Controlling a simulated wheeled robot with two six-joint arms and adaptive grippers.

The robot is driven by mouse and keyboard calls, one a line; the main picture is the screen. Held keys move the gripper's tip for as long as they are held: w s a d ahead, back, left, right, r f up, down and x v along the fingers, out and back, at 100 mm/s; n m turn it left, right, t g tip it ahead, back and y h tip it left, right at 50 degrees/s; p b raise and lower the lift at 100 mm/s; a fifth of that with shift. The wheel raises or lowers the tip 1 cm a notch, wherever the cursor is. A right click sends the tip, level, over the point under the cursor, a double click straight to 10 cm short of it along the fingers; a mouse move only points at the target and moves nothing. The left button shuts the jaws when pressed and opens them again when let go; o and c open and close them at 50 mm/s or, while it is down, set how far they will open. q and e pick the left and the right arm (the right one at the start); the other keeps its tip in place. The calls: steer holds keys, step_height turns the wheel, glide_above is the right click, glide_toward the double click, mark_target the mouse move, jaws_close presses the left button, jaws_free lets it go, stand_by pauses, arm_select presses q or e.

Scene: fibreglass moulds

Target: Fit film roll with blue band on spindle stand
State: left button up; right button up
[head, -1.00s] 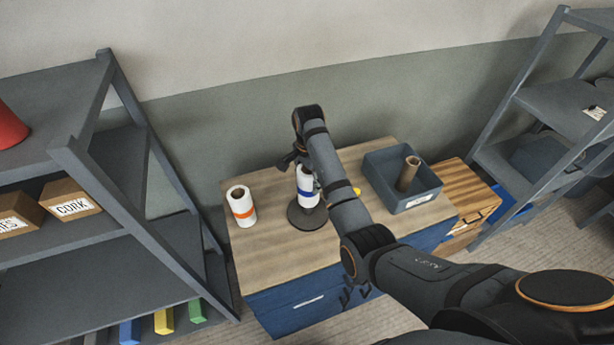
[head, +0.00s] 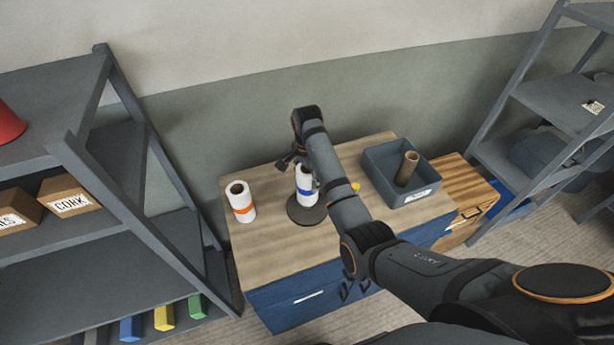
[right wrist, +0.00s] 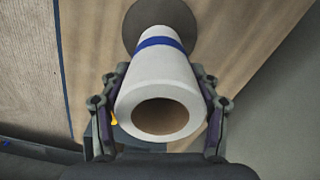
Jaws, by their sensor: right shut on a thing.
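The white film roll with the blue band (head: 305,187) stands upright over the dark round base of the spindle stand (head: 307,214) on the wooden worktop. In the right wrist view the roll (right wrist: 162,82) has its open brown core towards the camera and the grey base disc (right wrist: 160,18) beyond its far end. My right gripper (right wrist: 163,100) is shut on the roll, one finger on each side. In the head view this gripper (head: 300,165) is partly hidden by my arm. No spindle post shows, and I cannot tell whether the roll touches the base. My left gripper is not in view.
A white roll with an orange band (head: 240,202) stands left on the worktop (head: 270,245). A grey-blue bin (head: 375,180) holding a brown tube (head: 407,168) is at the right. Grey shelves (head: 120,200) flank the worktop. A small yellow thing (head: 356,187) lies behind my arm.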

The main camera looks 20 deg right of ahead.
steer(key=shift+f+b, duration=0.5)
steer(key=shift+f, duration=1.55)
steer(key=o, duration=1.6)
step_height(320, 180, up, 8)
steer(key=shift+f, duration=0.25)
